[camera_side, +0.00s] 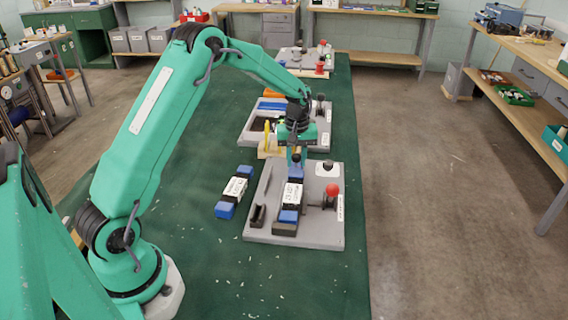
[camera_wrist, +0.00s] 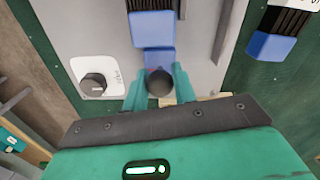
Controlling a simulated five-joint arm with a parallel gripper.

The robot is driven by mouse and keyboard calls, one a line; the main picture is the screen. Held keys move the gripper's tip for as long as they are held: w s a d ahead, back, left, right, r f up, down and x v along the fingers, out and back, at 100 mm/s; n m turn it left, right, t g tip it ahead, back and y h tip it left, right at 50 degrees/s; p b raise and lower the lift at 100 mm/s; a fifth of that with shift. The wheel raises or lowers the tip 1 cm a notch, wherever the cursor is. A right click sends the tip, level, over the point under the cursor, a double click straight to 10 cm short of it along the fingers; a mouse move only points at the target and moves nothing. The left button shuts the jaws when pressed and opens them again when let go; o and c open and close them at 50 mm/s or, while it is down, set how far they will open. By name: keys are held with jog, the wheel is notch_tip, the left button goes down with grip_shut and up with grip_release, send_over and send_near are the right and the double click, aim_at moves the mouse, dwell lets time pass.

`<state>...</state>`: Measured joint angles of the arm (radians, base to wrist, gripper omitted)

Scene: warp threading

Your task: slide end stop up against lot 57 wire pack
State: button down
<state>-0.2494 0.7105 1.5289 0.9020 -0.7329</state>
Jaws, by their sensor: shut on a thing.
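A wire pack (camera_side: 291,194) with a white label and blue ends lies on the grey fixture plate (camera_side: 322,232); its label is too small to read surely. Its far blue end (camera_wrist: 152,29) shows in the wrist view. The end stop (camera_wrist: 158,58) looks like a blue block with a dark round knob, close against that end; I cannot tell if they touch. My gripper (camera_wrist: 160,84) is shut on the knob. In the side view my gripper (camera_side: 295,160) is low over the plate's far edge and hides much of the stop.
A second labelled pack (camera_side: 233,191) lies on the green mat left of the plate. A red ball lever (camera_side: 332,189) and a black knob (camera_side: 328,165) stand on the plate's right side. Another grey fixture (camera_side: 250,136) sits behind.

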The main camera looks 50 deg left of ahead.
aim_at(296, 160)
jog(key=shift+s+d, duration=0.5)
jog(key=c, duration=1.2)
grip_release()
jog(key=shift+o, duration=0.2)
jog(key=shift+r, duration=3.95)
